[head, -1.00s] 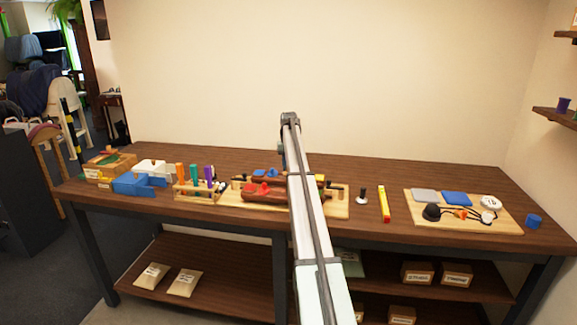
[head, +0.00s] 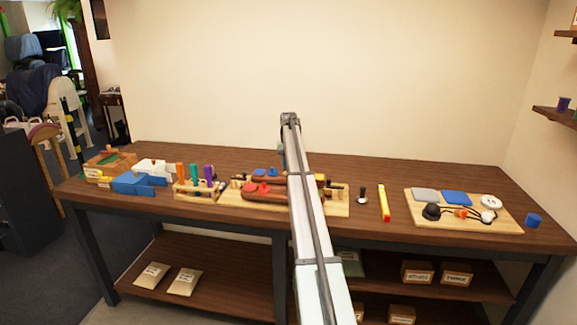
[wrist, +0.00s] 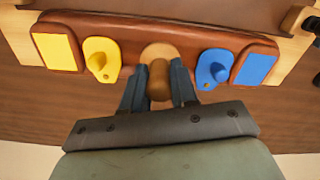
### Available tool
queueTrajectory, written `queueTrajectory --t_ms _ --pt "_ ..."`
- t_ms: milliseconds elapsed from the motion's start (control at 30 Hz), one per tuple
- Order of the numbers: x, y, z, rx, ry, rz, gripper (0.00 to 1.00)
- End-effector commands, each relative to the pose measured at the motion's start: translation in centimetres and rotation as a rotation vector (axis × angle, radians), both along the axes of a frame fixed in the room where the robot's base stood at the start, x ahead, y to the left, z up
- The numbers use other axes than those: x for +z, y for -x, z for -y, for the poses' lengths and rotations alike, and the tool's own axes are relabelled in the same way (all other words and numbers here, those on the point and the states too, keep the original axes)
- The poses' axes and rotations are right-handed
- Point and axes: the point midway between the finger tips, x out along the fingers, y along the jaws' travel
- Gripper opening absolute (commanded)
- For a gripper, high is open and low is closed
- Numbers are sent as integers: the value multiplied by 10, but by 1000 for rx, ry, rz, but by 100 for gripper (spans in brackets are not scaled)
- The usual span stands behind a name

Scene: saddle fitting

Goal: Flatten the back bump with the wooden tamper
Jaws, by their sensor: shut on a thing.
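In the wrist view my gripper (wrist: 157,88) is shut on the wooden tamper (wrist: 158,82), one dark finger on each side of its brown handle. The tamper's pale round head is over the middle of a reddish-brown bar (wrist: 126,30); I cannot tell whether it touches. The bar carries a yellow pad and yellow tabbed piece on the left, and a blue tabbed piece (wrist: 213,68) and blue pad on the right. The bump is not visible and may be under the tamper head. In the head view my arm hides the gripper and tamper; the back bar's blue pieces (head: 269,172) show left of it.
A front bar with red pieces (head: 262,188) lies on the same wooden board (head: 338,208). A tool rack (head: 198,195) stands left. A black-and-white upright tool (head: 362,194), a yellow-and-red stick (head: 384,203) and a loaded board (head: 480,222) are right. The table's back is clear.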

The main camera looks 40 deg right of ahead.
Motion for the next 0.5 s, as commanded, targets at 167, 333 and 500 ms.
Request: queueTrajectory --t_ms 167,333,500 --pt "2 0 0 0 0 0 6" --pt "11 0 0 0 0 1 6" --pt "21 0 0 0 0 1 6"
